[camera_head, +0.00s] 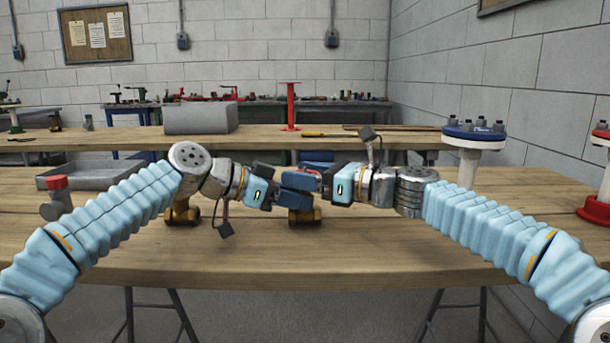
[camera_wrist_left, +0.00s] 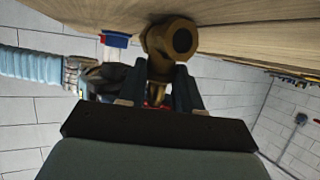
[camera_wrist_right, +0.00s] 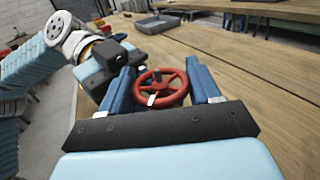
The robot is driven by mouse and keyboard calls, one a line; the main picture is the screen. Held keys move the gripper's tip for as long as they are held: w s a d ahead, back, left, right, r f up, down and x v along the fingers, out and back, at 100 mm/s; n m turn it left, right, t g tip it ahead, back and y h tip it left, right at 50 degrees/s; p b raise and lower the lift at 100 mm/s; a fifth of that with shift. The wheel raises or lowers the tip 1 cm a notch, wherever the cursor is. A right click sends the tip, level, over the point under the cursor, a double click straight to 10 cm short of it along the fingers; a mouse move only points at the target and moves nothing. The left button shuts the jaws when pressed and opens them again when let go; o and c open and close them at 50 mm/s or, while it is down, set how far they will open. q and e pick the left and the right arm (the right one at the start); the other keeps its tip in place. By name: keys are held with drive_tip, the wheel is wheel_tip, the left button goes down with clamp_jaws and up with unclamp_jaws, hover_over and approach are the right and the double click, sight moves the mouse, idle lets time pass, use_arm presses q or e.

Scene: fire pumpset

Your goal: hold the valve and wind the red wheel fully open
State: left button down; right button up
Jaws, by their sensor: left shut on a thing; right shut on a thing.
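The brass valve (camera_head: 306,216) is at the middle of the wooden table, partly hidden by my grippers. In the left wrist view, the brass valve (camera_wrist_left: 168,42) shows a round open end. My left gripper (camera_head: 302,192) is shut on the valve, its fingers (camera_wrist_left: 158,85) either side of the brass body. The red wheel (camera_wrist_right: 161,88) shows whole in the right wrist view, a spoked ring between the blue fingers. My right gripper (camera_head: 314,172) is shut on the wheel, from above and to the right. The wheel is mostly hidden in the head view.
Another brass fitting (camera_head: 183,213) stands left of the valve, partly behind my left arm. A grey tray (camera_head: 92,176) and a red-capped grey piece (camera_head: 57,198) are farther left. A blue-topped white flanged part (camera_head: 470,150) stands at the right. The table's front middle is clear.

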drive_tip(key=n+g+y, duration=0.1)
drive_tip(key=n+g, duration=0.1)
drive_tip(key=g, duration=0.1)
drive_tip(key=n+g+y, duration=0.1)
drive_tip(key=n+g, duration=0.1)
drive_tip(key=g, duration=0.1)
drive_tip(key=shift+r+g, duration=0.1)
drive_tip(key=shift+g, duration=0.2)
drive_tip(key=shift+n+g, duration=0.5)
drive_tip(key=o, duration=1.1)
drive_tip(key=shift+g, duration=0.3)
drive_tip(key=shift+c, duration=0.2)
drive_tip(key=shift+t, duration=0.5)
